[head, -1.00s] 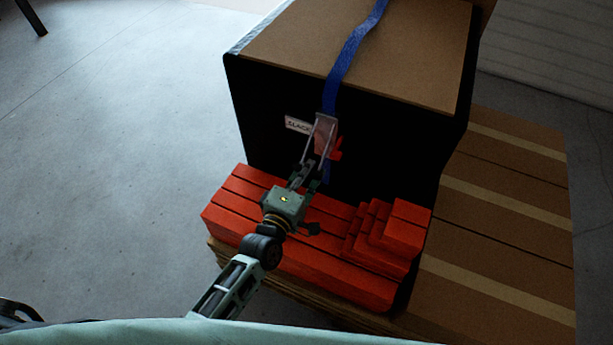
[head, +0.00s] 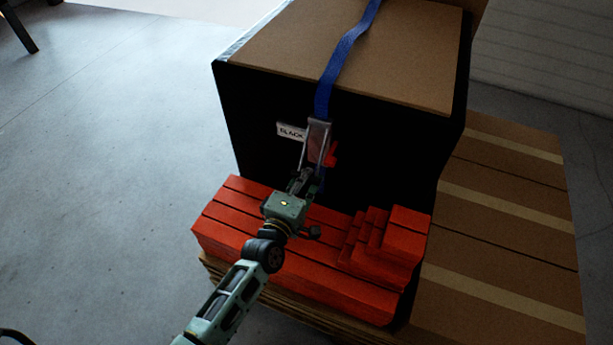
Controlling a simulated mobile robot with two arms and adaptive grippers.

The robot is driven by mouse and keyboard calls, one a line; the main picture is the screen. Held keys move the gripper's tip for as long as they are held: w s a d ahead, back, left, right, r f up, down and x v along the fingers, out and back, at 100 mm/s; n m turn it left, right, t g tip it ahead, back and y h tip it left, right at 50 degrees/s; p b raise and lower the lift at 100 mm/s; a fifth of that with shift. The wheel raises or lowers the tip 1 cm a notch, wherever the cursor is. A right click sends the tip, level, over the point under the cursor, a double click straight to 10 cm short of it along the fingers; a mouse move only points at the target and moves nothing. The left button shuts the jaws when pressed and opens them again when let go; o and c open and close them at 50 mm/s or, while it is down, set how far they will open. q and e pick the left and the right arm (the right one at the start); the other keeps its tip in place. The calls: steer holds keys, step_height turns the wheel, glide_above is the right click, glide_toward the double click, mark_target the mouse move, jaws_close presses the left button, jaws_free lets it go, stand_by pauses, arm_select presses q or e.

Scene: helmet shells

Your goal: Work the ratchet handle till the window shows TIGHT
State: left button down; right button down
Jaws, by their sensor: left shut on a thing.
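The ratchet (head: 318,138) hangs on the blue strap (head: 345,52) at the front face of a large black-sided crate (head: 250,110). A red part (head: 331,155) shows at its right side. The white window (head: 291,132) left of the ratchet reads SLACK. My left gripper (head: 306,172) reaches up from below and is shut on the ratchet handle (head: 304,153), which points down. The fingertips are small and partly hidden against the dark crate face. My right gripper is not in view.
Red stepped blocks (head: 398,235) and long red planks (head: 235,215) lie in front of the crate, close under my left arm.

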arm_select(q)
steer(key=shift+s+f, duration=0.2)
steer(key=shift+f, duration=0.3)
steer(key=c, duration=1.8)
jaws_free()
steer(key=shift+o, duration=0.6)
steer(key=shift+w+r, duration=0.1)
steer(key=shift+r, duration=0.15)
steer(key=v, duration=1.2)
steer(key=shift+r, duration=0.1)
